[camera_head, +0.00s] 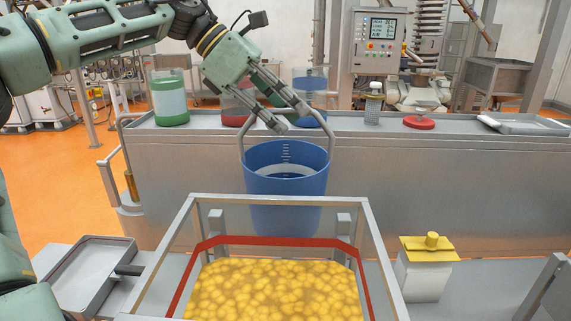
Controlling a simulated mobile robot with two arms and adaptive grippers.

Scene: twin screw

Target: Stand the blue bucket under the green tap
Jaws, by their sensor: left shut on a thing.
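The blue bucket (287,185) hangs upright in the middle of the head view, with graduation marks on its inner wall. Its grey bail handle rises on both sides to my left gripper (288,118), which is shut on the top of the handle. The bucket is in front of the long steel counter and behind the metal frame, whose top bar crosses in front of its lower part. I cannot make out a green tap for certain. A clear container with a green base and rim (170,98) stands on the counter at the left. My right gripper is not in view.
Red-based (237,104) and blue-based (310,95) clear containers also stand on the steel counter (440,170). The open metal frame (190,225) surrounds yellow contents in front. A yellow-topped dispenser (428,265) is at right, an empty tray (88,270) at left.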

